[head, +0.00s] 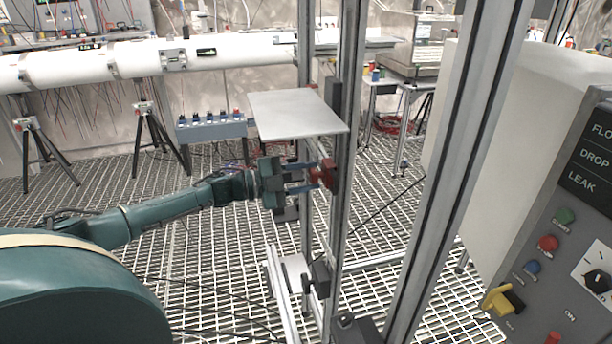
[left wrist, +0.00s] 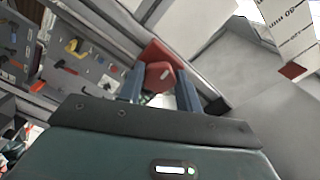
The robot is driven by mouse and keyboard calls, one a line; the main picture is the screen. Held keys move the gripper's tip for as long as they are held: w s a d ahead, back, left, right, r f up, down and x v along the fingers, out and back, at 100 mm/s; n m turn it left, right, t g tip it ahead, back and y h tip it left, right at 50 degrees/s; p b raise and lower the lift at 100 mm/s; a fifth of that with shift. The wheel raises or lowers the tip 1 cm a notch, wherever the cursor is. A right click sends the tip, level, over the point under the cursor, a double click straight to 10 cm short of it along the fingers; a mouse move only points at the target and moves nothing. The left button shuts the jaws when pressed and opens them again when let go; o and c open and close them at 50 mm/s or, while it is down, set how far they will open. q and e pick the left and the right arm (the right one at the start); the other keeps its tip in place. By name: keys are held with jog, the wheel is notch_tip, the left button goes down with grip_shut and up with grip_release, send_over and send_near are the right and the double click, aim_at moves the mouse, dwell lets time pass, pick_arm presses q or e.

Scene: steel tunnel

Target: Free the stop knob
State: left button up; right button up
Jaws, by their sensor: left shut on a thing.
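The red stop knob (head: 325,173) is at an upright metal post, beneath a flat grey plate. My left gripper (head: 311,176) reaches it from the left, with its two blue fingers on either side, shut on it. In the left wrist view the red knob (left wrist: 158,75) sits between the fingertips of the left gripper (left wrist: 160,82). A larger red part (left wrist: 157,51) shows right behind it, against the post. The exact contact and how the knob is seated are hard to make out. My right gripper is not in view.
The flat grey plate (head: 295,112) juts out just above my left gripper. A second thick metal post (head: 452,170) stands to the right. A control panel (head: 575,225) with coloured buttons and a yellow handle (head: 503,300) is at far right. A white pipe (head: 140,60) runs behind.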

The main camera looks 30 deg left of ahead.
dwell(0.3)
pick_arm(q)
jog(key=o, duration=1)
jog(key=shift+s+a+f, duration=0.1)
jog(key=shift+s+a, duration=0.2)
jog(key=b+v, duration=0.1)
jog(key=v, duration=1.1)
jog(key=shift+s+a, duration=0.1)
jog(key=shift+a, duration=0.05)
